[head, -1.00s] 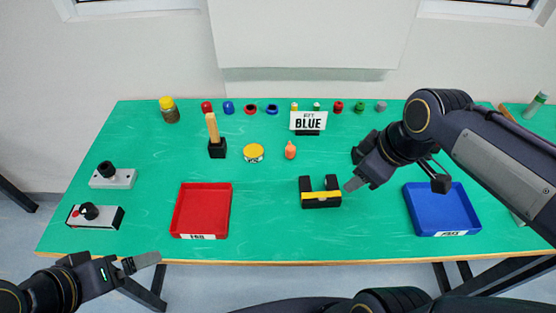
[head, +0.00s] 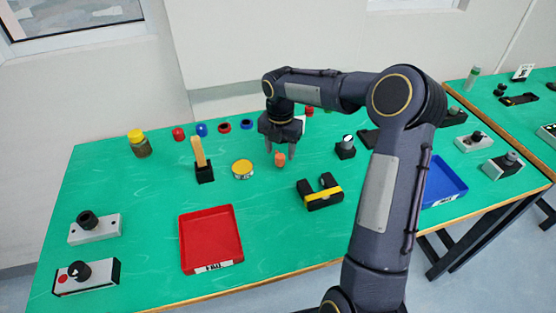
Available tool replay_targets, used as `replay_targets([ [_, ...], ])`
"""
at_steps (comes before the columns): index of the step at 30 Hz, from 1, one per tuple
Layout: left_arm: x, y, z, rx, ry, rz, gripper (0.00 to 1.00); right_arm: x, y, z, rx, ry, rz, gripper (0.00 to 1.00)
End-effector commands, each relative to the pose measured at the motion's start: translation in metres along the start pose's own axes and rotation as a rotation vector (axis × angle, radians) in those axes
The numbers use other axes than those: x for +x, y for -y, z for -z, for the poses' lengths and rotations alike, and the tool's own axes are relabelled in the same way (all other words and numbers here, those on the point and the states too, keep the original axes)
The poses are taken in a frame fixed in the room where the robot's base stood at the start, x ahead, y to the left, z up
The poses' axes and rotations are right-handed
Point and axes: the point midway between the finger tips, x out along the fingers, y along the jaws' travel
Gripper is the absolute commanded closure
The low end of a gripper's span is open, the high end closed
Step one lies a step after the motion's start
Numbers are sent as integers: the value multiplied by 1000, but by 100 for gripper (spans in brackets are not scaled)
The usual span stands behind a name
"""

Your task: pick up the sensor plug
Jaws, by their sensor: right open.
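A small orange piece (head: 280,160), which looks like the sensor plug, stands upright on the green table towards the back. My right gripper (head: 280,150) points down over it with its jaws open and empty. In the picture one finger is on each side of the orange piece's top. I cannot tell whether the fingers are around it or slightly behind it. My left gripper is out of view.
A yellow-lidded tin (head: 243,169) stands close left of the plug. A black-and-yellow holder (head: 320,194) lies in front. A red tray (head: 210,240) is front left; a blue tray (head: 444,181) is right, partly hidden by my right arm. Several coloured caps line the back.

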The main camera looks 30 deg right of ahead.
Motion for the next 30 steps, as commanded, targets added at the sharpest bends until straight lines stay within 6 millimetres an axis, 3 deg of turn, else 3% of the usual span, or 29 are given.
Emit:
replay_targets([
  [7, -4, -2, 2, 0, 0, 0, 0, 35, -1, -1, 1, -1, 2, 49],
  [16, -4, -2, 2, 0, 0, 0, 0, 39, -1, -1, 2, 0, 0, 49],
  [27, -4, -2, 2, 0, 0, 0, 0, 39, -1, -1, 2, 0, 0, 96],
  [30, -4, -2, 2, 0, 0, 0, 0, 39, -1, -1, 2, 0, 0, 97],
])
